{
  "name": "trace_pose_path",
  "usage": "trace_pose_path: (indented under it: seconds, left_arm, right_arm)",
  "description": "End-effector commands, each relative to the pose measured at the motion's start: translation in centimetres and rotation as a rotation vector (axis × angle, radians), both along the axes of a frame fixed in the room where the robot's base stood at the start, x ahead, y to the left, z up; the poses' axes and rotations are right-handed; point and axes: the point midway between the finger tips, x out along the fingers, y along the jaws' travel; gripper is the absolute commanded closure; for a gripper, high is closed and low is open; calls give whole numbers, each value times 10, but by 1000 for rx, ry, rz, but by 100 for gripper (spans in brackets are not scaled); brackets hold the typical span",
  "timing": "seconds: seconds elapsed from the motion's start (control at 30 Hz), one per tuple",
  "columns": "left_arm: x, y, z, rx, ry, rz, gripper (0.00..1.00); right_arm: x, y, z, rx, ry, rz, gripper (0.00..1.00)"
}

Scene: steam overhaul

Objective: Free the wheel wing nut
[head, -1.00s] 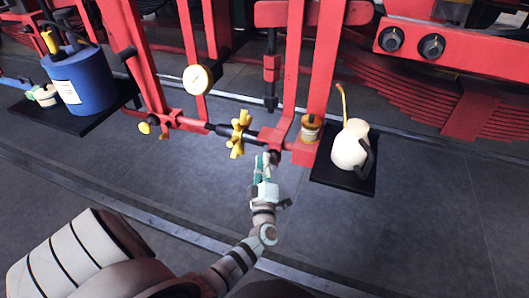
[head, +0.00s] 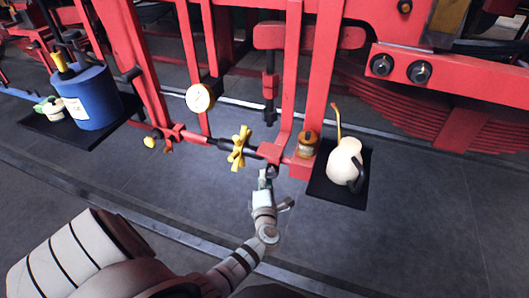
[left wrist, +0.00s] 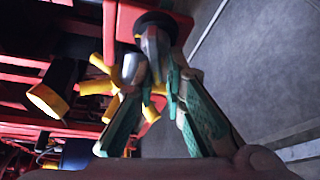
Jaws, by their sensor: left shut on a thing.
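A yellow spoked wheel (head: 239,148) sits on the horizontal shaft of the red frame. Its yellow spokes also show in the left wrist view (left wrist: 97,88), around a grey metal hub. My left gripper (head: 266,178) is just right of and below the wheel, at the red frame's lower edge. In the left wrist view, its green-padded fingers (left wrist: 166,78) close around a small grey metal piece (left wrist: 153,45) under a round black cap. I take this piece for the wing nut, but its wings are not clear. My right gripper is not in view.
A cream oil can (head: 345,163) stands on a black mat at the right, beside an amber-and-red jar (head: 307,144). A round gauge (head: 199,97) is on the frame. A blue drum (head: 90,97) stands on another mat at left. The grey floor in front is clear.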

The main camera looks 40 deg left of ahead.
Motion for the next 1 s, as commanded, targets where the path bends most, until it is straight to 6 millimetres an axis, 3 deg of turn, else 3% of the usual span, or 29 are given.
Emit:
trace_pose_path:
  seconds: [0.03,0.63,0.67,0.77,1.0]
  left_arm:
    - [4,3,11,-2,-23,2,100]
    - [5,2,9,-44,-40,2,100]
    - [5,2,9,-44,-40,2,87]
    - [5,2,9,-44,-39,1,73]
    - [4,0,6,-50,-32,-2,73]
  right_arm:
    - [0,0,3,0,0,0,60]
    - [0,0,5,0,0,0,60]
    - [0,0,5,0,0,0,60]
    - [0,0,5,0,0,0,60]
    - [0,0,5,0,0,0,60]
